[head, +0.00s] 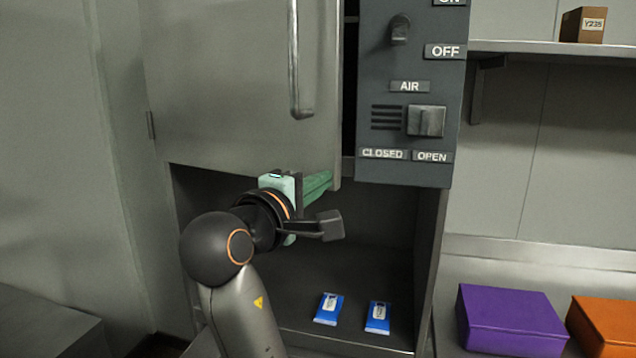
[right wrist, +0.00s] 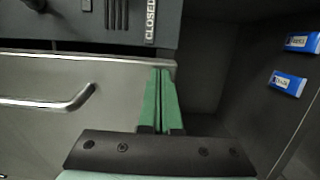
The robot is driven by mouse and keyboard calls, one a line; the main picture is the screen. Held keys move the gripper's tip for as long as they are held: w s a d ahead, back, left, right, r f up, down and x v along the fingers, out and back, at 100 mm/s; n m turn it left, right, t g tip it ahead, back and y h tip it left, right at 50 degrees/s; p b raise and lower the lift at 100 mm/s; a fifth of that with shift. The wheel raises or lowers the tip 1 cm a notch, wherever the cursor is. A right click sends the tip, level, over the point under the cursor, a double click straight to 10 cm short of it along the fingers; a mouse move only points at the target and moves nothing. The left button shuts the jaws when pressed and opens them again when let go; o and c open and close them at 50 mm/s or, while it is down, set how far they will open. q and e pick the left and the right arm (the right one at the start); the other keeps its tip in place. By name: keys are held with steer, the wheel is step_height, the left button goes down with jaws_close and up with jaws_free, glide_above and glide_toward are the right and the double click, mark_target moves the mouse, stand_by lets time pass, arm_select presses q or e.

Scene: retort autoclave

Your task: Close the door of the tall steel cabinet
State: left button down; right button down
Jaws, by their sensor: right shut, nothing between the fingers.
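The grey steel cabinet door (head: 230,80) hangs at the upper left in the head view, with a vertical bar handle (head: 297,70) near its right edge and a hinge at its left. It stands slightly ajar: a dark gap shows between its right edge and the control panel. The door (right wrist: 80,75) and handle (right wrist: 60,103) also show in the right wrist view. My right gripper (head: 328,180) has green fingers, shut and empty, at the door's lower right corner. In the right wrist view the fingertips (right wrist: 160,72) reach the door's edge; I cannot tell if they touch. My left gripper is out of view.
A dark control panel (head: 410,95) with switches stands right of the door. Below is an open bay with two blue packets (head: 329,308) (head: 377,317). A purple box (head: 510,320) and an orange box (head: 605,325) sit at the right.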

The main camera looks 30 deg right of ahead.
steer(key=shift+n+t+y, duration=0.5)
steer(key=shift+n+t, duration=0.1)
steer(key=shift+t, duration=0.2)
steer(key=p+x, duration=0.1)
steer(key=x, duration=0.3)
steer(key=p+x, duration=0.2)
steer(key=x, duration=0.3)
steer(key=shift+s+d+r, duration=0.15)
steer(key=shift+s+d, duration=0.05)
steer(key=shift+s, duration=0.15)
steer(key=shift+w+d, duration=0.1)
steer(key=shift+d, duration=0.1)
steer(key=shift+r, duration=0.2)
